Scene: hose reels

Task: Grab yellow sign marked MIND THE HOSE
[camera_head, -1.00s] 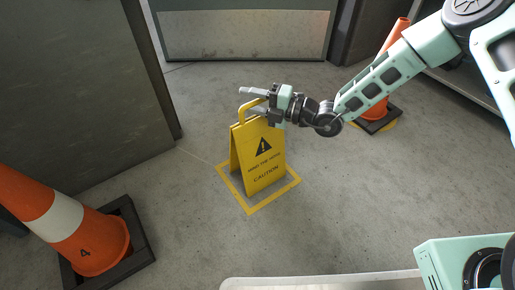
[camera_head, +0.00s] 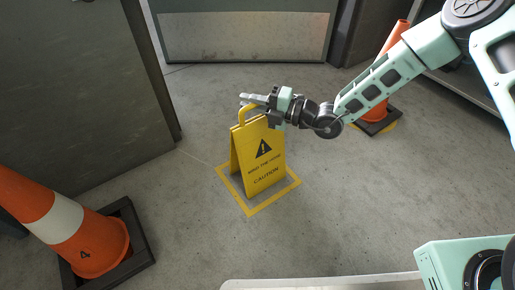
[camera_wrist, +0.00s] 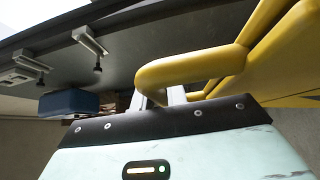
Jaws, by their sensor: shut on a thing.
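The yellow sign (camera_head: 262,158) stands upright as an A-frame on the floor, inside a yellow square outline. Its front shows a warning triangle, the words MIND THE HOSE and CAUTION. A yellow loop handle (camera_head: 245,112) rises from its top. My gripper (camera_head: 256,101) reaches in from the right at the top of the sign and is shut on the handle. In the wrist view the handle (camera_wrist: 190,68) passes across the fingers (camera_wrist: 172,96), with the sign's panel (camera_wrist: 285,60) at the upper right. The fingertips are partly hidden behind the handle.
An orange cone marked 4 (camera_head: 97,247) stands at the lower left on a dark base. Another orange cone (camera_head: 374,112) stands behind my arm at the right. A grey panel (camera_head: 85,90) rises at the left. Open concrete floor (camera_head: 345,200) lies right of the sign.

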